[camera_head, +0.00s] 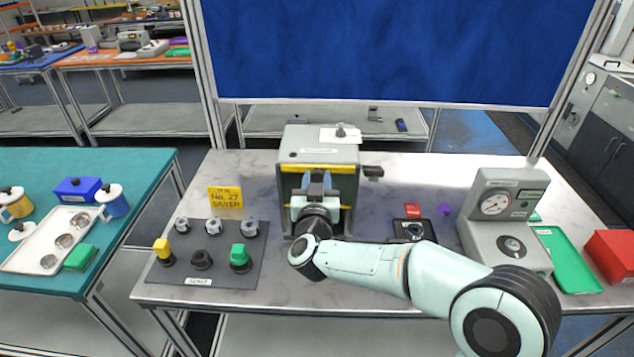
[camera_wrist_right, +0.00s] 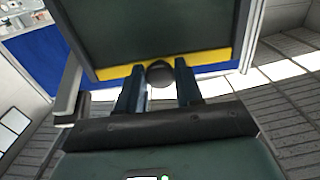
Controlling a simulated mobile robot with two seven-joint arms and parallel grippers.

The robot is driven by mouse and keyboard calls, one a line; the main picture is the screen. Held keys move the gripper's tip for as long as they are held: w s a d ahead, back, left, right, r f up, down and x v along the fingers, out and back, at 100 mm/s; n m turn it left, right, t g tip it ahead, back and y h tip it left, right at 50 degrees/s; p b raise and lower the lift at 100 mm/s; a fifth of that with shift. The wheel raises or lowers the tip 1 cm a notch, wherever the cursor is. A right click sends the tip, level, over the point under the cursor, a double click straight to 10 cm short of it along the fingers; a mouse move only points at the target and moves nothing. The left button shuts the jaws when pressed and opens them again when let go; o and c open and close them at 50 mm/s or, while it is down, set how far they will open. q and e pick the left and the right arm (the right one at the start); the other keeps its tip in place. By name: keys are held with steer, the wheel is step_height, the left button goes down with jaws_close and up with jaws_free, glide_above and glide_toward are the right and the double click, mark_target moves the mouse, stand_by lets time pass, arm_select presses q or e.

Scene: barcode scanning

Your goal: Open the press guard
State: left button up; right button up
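The press (camera_head: 335,146) is a grey box-shaped machine standing at the back middle of the marble-topped table. Its front guard (camera_head: 346,190) has a yellow frame; much of it is hidden behind my right gripper. In the right wrist view the guard (camera_wrist_right: 165,30) is a dark panel with a yellow strip along its lower edge. A dark round knob (camera_wrist_right: 159,73) sits at that strip. My right gripper (camera_head: 318,178) is at the guard's front. Its two fingers (camera_wrist_right: 160,80) stand on either side of the knob, close against it. My left gripper is not in view.
A dark button panel (camera_head: 215,270) with several knobs and a yellow sign (camera_head: 225,197) stand left of the press. A grey gauge unit (camera_head: 503,220), a green tray (camera_head: 568,262) and a red bin (camera_head: 612,255) are at the right. A small dark pad (camera_head: 413,230) lies between.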

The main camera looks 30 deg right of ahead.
steer(key=o, duration=0.3)
steer(key=shift+f, duration=0.1)
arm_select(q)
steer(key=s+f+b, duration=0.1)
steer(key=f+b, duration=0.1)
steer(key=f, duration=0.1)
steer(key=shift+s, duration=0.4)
arm_select(e)
steer(key=v, duration=1.3)
steer(key=shift+s, duration=0.25)
steer(key=shift+a, duration=0.1)
